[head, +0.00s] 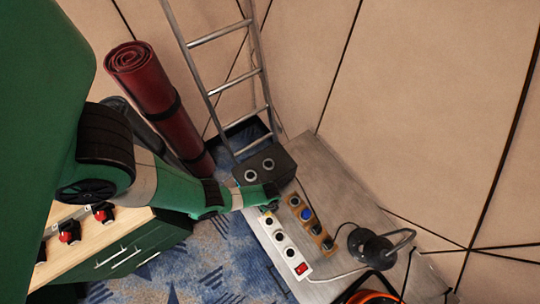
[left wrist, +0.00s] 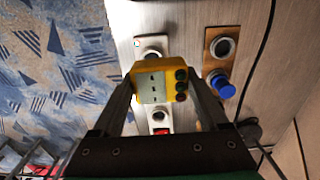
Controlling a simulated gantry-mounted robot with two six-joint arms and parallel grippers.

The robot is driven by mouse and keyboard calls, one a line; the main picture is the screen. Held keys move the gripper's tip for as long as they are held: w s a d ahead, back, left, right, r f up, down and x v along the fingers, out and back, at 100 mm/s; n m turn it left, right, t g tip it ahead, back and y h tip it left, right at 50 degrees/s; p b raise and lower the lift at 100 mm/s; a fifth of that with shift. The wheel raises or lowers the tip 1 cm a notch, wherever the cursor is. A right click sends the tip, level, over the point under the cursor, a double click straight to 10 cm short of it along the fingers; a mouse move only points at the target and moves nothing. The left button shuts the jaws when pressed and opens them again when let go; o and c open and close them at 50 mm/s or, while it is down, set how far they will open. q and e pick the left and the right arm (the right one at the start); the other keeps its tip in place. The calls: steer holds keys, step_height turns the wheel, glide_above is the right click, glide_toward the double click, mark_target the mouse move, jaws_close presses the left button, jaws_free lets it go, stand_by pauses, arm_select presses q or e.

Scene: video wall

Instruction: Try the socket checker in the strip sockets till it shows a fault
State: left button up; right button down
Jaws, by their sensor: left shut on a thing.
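My left gripper (head: 268,207) is over the upper end of a white socket strip (head: 280,242) that has several round sockets and a red switch. In the left wrist view, my left gripper (left wrist: 160,88) is shut on the yellow socket checker (left wrist: 160,73), with one finger on each side. The checker's pale face and its column of red and green lamps face the camera. I cannot tell whether any lamp is lit. The checker covers part of the white strip (left wrist: 152,48); whether it is plugged in or just above a socket is hidden. My right gripper is not in view.
A brown strip with a blue plug (head: 306,214) lies beside the white one on a grey bench (head: 337,188). A dark box with two round dials (head: 268,168), a black lamp-like object (head: 370,246) and cables are close by. A ladder (head: 225,90) stands behind.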

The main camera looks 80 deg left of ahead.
arm_select(q)
steer(key=d+f+b, duration=0.2)
steer(key=shift+s+d+f, duration=0.3)
steer(key=shift+s+d, duration=0.05)
steer(key=shift+s, duration=0.05)
steer(key=f+b, duration=0.6)
steer(key=shift+s+d, duration=0.1)
steer(key=shift+d, duration=0.15)
steer(key=shift+f+b, duration=1.05)
steer(key=shift+f, duration=0.15)
stand_by(1.1)
steer(key=shift+r, duration=0.1)
steer(key=o, duration=1.4)
steer(key=shift+o, duration=0.2)
